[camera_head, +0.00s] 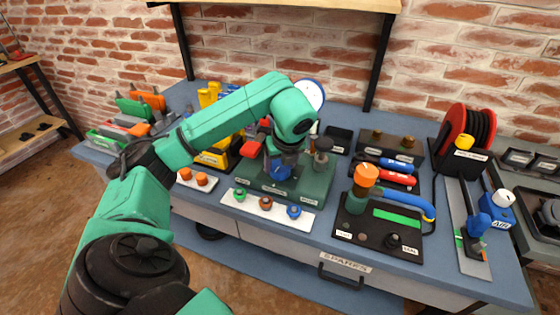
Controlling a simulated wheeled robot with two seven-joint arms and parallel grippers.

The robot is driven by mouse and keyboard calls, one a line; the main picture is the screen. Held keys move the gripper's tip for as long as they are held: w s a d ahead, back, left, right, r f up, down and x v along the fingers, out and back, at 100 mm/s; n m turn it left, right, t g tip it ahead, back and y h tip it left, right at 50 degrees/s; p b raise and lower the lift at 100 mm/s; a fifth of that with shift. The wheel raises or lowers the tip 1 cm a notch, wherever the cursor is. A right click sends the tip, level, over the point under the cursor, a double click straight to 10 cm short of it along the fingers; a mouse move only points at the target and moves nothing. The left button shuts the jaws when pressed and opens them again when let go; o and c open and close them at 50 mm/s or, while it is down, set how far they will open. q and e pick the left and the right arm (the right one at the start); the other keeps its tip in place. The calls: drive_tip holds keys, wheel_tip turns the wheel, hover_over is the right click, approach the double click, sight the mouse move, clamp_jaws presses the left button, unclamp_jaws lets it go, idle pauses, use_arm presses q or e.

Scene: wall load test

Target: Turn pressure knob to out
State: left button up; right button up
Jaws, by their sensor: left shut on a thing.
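My left gripper (281,161) points down over the green box (313,183) in the middle of the bench. It is shut on a blue part (279,172) on that box, which looks like the pressure knob. The wrist and fingers hide most of this part, so I cannot tell which way it is turned. The box has small labels along its front edge, too small to read. A dark knob (321,160) stands on the box to the right of the gripper. My right gripper is not in view.
A white strip with green, orange and blue knobs (293,212) lies in front of the box. A black board (365,237) with an orange-capped valve (366,175) stands to the right. A red hose reel (466,128) is at the far right. A round gauge (313,94) stands behind my wrist.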

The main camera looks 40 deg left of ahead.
use_arm(q)
drive_tip(key=shift+n, duration=0.7)
drive_tip(key=shift+g, duration=0.3)
drive_tip(key=o, duration=1.4)
drive_tip(key=shift+c, duration=0.2)
drive_tip(key=shift+v, duration=1.25)
drive_tip(key=p+v, duration=0.8)
drive_tip(key=v, duration=0.4)
